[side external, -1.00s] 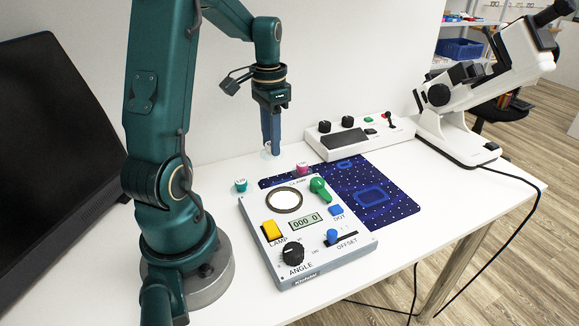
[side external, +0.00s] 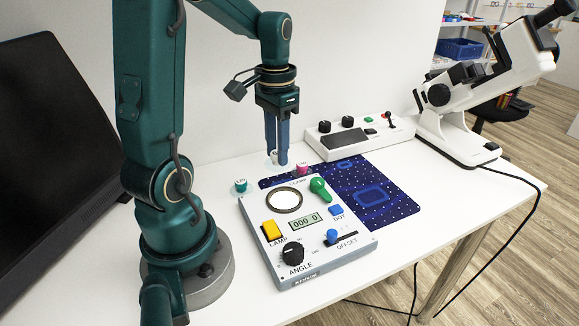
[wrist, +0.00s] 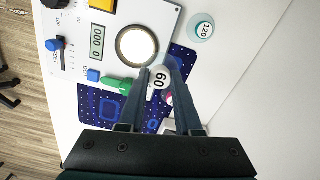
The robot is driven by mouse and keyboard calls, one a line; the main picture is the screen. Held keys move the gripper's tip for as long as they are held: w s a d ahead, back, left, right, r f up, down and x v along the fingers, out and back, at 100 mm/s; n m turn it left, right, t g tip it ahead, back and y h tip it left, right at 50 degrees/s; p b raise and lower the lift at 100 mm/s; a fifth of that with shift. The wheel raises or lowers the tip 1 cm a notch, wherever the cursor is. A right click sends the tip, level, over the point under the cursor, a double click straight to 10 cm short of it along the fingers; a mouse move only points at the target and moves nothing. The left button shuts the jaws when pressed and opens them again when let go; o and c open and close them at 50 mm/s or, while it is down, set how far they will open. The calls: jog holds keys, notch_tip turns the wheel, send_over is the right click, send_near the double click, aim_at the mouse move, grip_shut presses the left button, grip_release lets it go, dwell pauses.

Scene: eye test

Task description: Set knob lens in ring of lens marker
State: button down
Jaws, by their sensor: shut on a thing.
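My gripper (side external: 277,162) is shut on a white knob lens (side external: 274,154) and holds it above the table, behind the lens marker (side external: 335,258). In the wrist view the knob (wrist: 160,78) reads 60 and sits between my fingertips (wrist: 161,72). The lens marker's dark ring (side external: 284,212) surrounds a bright, lit, empty opening; the ring (wrist: 117,47) also shows in the wrist view, just beyond my fingertips. A teal-knobbed lens (side external: 240,186), marked 120 in the wrist view (wrist: 205,29), stands left of the marker. A pink-knobbed lens (side external: 303,168) stands behind it.
The marker carries a green lever (side external: 319,187) beside the ring, a yellow lamp button (side external: 271,230) and an angle knob (side external: 292,253). A dotted blue mat (side external: 402,196) lies to its right. A white control box (side external: 345,151) and a white optical instrument (side external: 464,138) stand behind.

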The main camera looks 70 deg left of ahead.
jog(key=d, duration=0.3)
jog(key=shift+s+d+m, duration=0.35)
jog(key=shift+m, duration=0.05)
jog(key=shift+d, duration=0.3)
send_over(284, 200)
jog(key=shift+f, duration=2.2)
jog(key=shift+f, duration=0.65)
jog(key=shift+c, duration=0.2)
grip_release()
notch_tip(284, 200, up, 7)
dwell(0.3)
jog(key=shift+d+m, duration=0.1)
jog(key=shift+m, duration=0.2)
